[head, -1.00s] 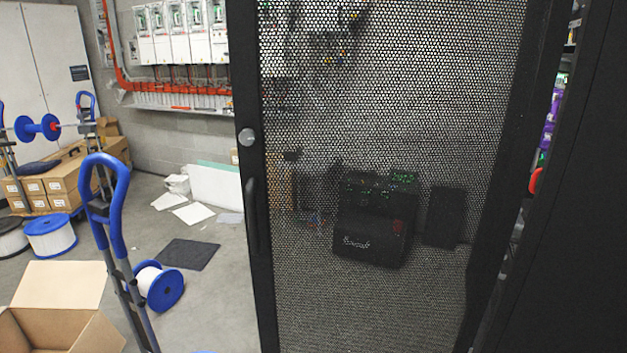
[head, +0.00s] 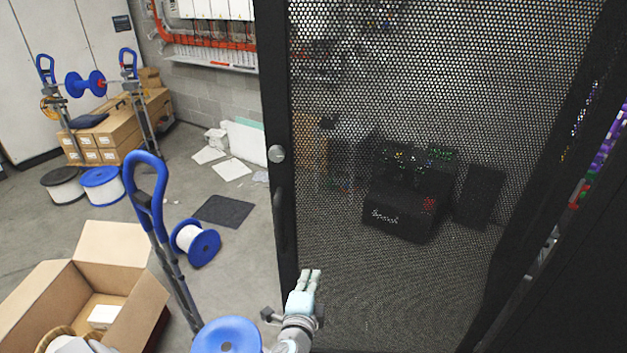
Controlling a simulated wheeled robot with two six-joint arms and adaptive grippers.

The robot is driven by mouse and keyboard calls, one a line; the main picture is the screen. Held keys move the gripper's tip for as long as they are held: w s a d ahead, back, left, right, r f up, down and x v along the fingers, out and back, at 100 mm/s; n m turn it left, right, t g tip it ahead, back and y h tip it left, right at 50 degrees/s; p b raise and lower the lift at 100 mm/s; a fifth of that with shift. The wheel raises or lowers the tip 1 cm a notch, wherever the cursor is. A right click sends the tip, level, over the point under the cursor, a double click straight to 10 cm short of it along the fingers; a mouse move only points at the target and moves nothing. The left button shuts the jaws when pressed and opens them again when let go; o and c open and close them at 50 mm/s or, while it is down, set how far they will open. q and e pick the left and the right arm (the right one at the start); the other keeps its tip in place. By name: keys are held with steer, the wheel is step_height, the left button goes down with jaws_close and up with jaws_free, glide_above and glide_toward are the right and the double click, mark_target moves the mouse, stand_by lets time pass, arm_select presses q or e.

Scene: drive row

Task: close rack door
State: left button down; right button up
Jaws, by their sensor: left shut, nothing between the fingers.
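The rack door (head: 420,270) is a black perforated mesh panel with a dark frame, standing open in front of me in the head view. Its handle (head: 279,215) and a round silver lock (head: 276,154) are on the left frame edge. The black rack (head: 570,290) is at the right, with a gap showing between it and the door. My left gripper (head: 310,279) is shut and empty, low in the view in front of the door's lower left part. I cannot tell whether it touches the mesh.
A blue-handled stand (head: 150,200) with a blue spool (head: 226,338) is at the left, close to my left arm. An open cardboard box (head: 95,280) lies at lower left. A black mat (head: 223,211) and a white-and-blue spool (head: 196,243) are on the floor.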

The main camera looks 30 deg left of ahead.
arm_select(q)
steer(key=t+y+p, duration=0.1)
steer(key=t+y, duration=0.1)
glide_toward(312, 193)
steer(key=x, duration=0.7)
steer(key=shift+m, duration=0.3)
